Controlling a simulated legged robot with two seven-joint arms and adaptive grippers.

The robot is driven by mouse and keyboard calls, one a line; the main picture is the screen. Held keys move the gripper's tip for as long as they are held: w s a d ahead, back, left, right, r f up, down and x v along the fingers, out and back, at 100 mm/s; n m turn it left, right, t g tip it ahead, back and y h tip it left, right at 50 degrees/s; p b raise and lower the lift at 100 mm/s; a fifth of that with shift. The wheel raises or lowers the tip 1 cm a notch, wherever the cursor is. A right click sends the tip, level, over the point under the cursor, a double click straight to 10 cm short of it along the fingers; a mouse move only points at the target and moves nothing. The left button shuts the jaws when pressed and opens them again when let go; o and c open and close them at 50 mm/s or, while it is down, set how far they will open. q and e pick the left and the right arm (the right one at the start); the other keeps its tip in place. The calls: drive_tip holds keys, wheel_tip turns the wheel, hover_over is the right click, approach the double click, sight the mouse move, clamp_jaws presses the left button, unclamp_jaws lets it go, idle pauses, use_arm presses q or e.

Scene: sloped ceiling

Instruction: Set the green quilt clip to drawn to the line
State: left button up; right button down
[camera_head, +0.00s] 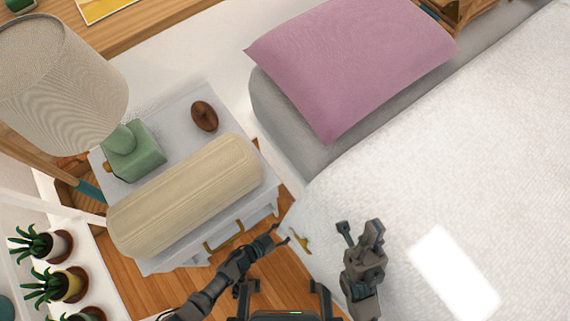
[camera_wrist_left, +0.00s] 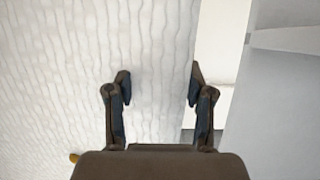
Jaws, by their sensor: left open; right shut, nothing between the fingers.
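The white quilt (camera_head: 480,150) covers the bed at the right and fills the left part of the left wrist view (camera_wrist_left: 50,80). I cannot make out a green clip or a drawn line on it. A small yellow piece (camera_head: 303,245) sits at the quilt's near left edge, and a yellow bit (camera_wrist_left: 75,157) shows low in the left wrist view. My left gripper (camera_head: 284,236) is beside the quilt's edge, close to the yellow piece. Its fingers (camera_wrist_left: 159,75) are apart with nothing between them. My right gripper (camera_head: 360,231) is shut and empty over the quilt.
A nightstand (camera_head: 185,108) at the left holds a cream roll (camera_head: 190,190), a green box (camera_head: 138,150) and a brown oval (camera_head: 205,116). A lamp (camera_head: 60,80) and potted plants (camera_head: 60,285) stand further left. A pink pillow (camera_head: 350,60) lies at the bed's head.

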use_arm(q)
drive_tip(key=shift+w+d, duration=0.1)
drive_tip(key=shift+d, duration=0.1)
clamp_jaws()
drive_tip(key=s+d+p, duration=0.1)
drive_tip(key=s+d, duration=0.4)
drive_tip(key=s, duration=0.2)
unclamp_jaws()
drive_tip(key=shift+s, duration=0.1)
idle(0.4)
drive_tip(key=shift+a, duration=0.15)
drive_tip(key=v, duration=1.1)
drive_tip(key=shift+s+a, duration=0.2)
drive_tip(key=shift+a, duration=0.1)
